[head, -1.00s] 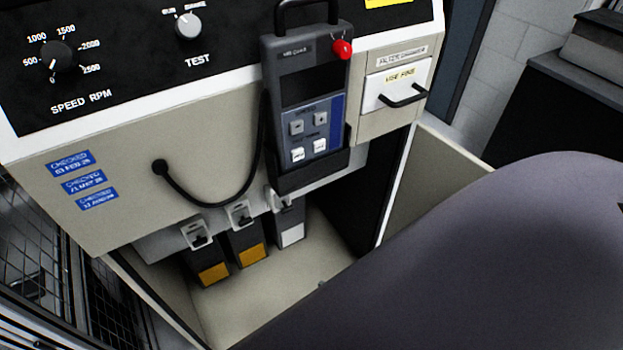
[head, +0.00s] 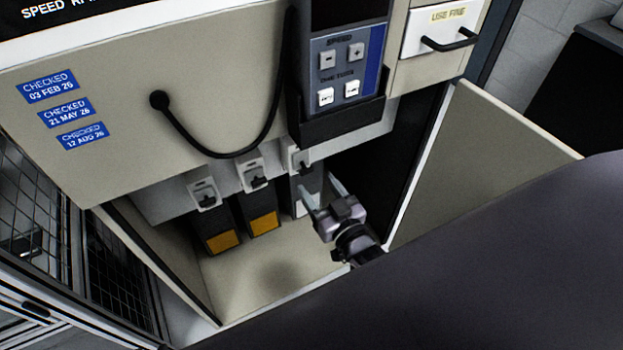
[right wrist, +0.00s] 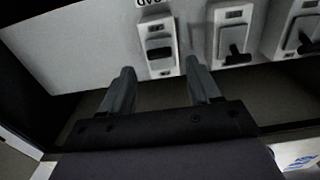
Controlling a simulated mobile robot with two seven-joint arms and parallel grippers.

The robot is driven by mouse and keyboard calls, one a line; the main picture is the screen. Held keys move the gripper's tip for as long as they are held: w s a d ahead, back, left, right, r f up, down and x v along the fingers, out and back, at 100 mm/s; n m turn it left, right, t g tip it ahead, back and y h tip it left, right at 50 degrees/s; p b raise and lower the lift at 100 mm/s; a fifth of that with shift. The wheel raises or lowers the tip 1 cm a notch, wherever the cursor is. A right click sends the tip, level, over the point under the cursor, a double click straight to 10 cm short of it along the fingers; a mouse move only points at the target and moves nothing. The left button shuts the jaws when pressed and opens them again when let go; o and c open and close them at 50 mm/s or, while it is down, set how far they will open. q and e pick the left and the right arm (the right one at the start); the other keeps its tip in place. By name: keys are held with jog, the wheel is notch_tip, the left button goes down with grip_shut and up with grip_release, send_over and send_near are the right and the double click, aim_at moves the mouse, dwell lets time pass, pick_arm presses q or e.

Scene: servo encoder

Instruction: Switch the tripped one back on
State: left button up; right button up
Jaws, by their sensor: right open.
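Three pale switches hang in a row under the cabinet panel: a left one (head: 204,191), a middle one (head: 252,173) and a right one (head: 298,157). My right gripper (head: 318,183) is open and empty, just below and right of the right switch. In the right wrist view, where the row appears upside down, that switch (right wrist: 159,47) lies just beyond the fingertips (right wrist: 157,58). Its dark toggle (right wrist: 159,53) looks flat across its slot; the other two (right wrist: 231,40) (right wrist: 302,35) show levers sticking out. My left gripper is out of view.
Dark boxes below the switches carry orange labels (head: 262,224) and a white one. A handheld controller (head: 341,65) with a looping cable (head: 213,154) hangs just above. A pale side panel (head: 478,165) stands at right. The compartment floor (head: 240,280) is clear.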

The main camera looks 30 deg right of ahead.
aim_at(308, 173)
jog(key=shift+w, duration=2)
jog(key=c, duration=1.1)
jog(key=shift+o, duration=0.2)
jog(key=r+p, duration=0.1)
jog(key=p, duration=0.1)
jog(key=shift+g+p, duration=0.3)
jog(key=shift+g, duration=0.1)
jog(key=g+p, duration=0.1)
jog(key=p, duration=0.3)
jog(key=r+g+p, duration=0.1)
jog(key=g+p, duration=0.1)
jog(key=p, duration=0.2)
jog(key=shift+r, duration=0.3)
jog(key=shift+r+g+p, duration=0.1)
jog(key=shift+g+p, duration=0.8)
jog(key=shift+w+r+g, duration=0.1)
jog(key=shift+r+g, duration=0.05)
jog(key=shift+g, duration=0.45)
